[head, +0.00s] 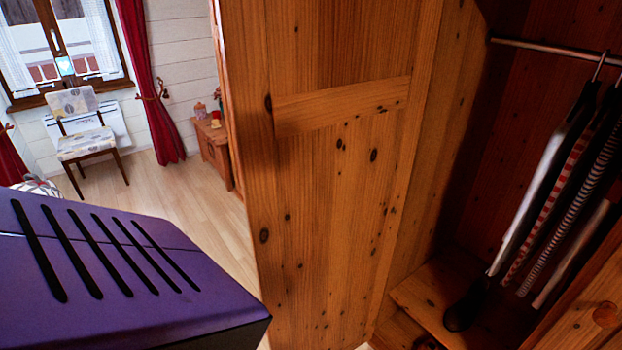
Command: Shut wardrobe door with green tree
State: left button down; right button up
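An open wardrobe door (325,200) of knotty orange pine fills the middle of the head view. A horizontal rail crosses it, and its free edge is on the left. No green tree shows on the face I see; its other face is hidden. The open wardrobe interior (470,150) is to the right of the door. Neither of my grippers is in view, so I cannot tell where they are relative to the door.
Clothes (560,190) hang from a metal rail (550,48) above a wooden shelf (425,290). Another wooden panel (590,310) shows at the lower right. Beyond the door are a small cabinet (215,150), a chair (85,140), red curtains (150,80) and clear floor (180,200).

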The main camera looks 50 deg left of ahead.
aim_at(327, 98)
jog(key=j+u, duration=0.55)
jog(key=u, duration=0.15)
jog(key=i+j+u, duration=0.1)
jog(key=j+u, duration=0.25)
jog(key=i+j+u, duration=0.2)
jog(key=u, duration=0.15)
jog(key=i+j+u, duration=0.2)
jog(key=j+u, duration=0.15)
jog(key=i+j+z, duration=0.15)
jog(key=z, duration=0.3)
jog(key=i+j+z, duration=0.15)
jog(key=z, duration=0.3)
jog(key=i+j+z, duration=0.1)
jog(key=j+z, duration=0.2)
jog(key=z, duration=0.15)
jog(key=j+z, duration=0.25)
jog(key=z, duration=0.2)
jog(key=j+z, duration=0.3)
jog(key=z, duration=0.15)
jog(key=k+j+z, duration=0.2)
jog(key=k, duration=0.1)
